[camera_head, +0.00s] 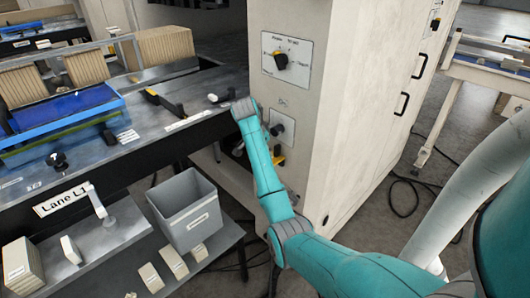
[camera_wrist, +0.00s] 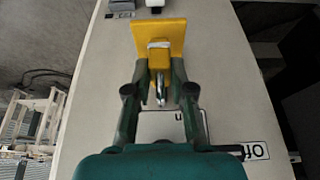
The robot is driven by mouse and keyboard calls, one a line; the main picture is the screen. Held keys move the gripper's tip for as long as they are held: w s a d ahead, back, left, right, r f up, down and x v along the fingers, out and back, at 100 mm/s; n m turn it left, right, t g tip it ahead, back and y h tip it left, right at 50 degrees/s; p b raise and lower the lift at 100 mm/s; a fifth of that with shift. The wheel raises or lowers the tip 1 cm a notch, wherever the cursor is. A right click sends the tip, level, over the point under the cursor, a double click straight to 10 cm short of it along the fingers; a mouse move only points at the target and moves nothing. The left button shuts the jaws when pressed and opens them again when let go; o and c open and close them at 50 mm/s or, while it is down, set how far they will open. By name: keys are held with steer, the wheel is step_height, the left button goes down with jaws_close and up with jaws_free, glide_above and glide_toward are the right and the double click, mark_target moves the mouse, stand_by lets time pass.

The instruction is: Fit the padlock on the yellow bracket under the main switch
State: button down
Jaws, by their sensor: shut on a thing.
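A yellow plate, which looks like the bracket (camera_wrist: 172,30), stands right beyond the fingertips. Padlock and bracket overlap in this view, so I cannot tell whether they touch or the shackle is through. A small yellow patch (camera_head: 278,161) shows lower down beside my arm's end; my fingers are not clear there.
The pale cabinet (camera_head: 345,90) has black handles on its right side. A grey bin (camera_head: 185,210) stands left of my arm, below the worktable (camera_head: 150,140). Another knob plate (camera_head: 290,122) is close to my wrist. Cables (camera_head: 405,190) lie on the floor at right.

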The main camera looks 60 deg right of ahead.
steer(key=shift+f, duration=0.25)
stand_by(0.5)
steer(key=c, duration=0.9)
jaws_free()
